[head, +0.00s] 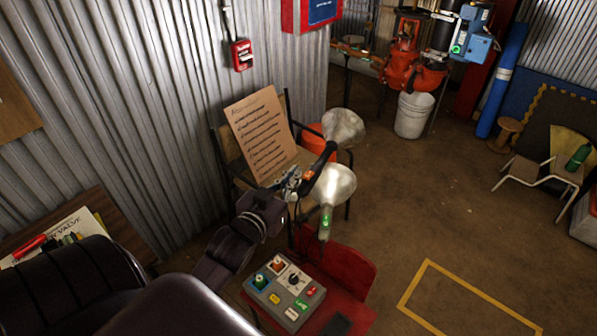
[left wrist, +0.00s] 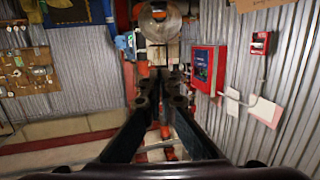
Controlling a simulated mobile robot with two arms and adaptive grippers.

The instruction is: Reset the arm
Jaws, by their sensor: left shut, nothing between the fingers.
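My left arm (head: 248,228) reaches in from the lower left in the head view, bent upward. Its left gripper (head: 326,155) is shut and empty, raised in front of the chairs with its tips toward the upper right. In the left wrist view the two dark fingers of the left gripper (left wrist: 161,85) come together at the middle, with nothing between them. My right gripper is not seen in either view.
Open floor (head: 440,200) lies to the right.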

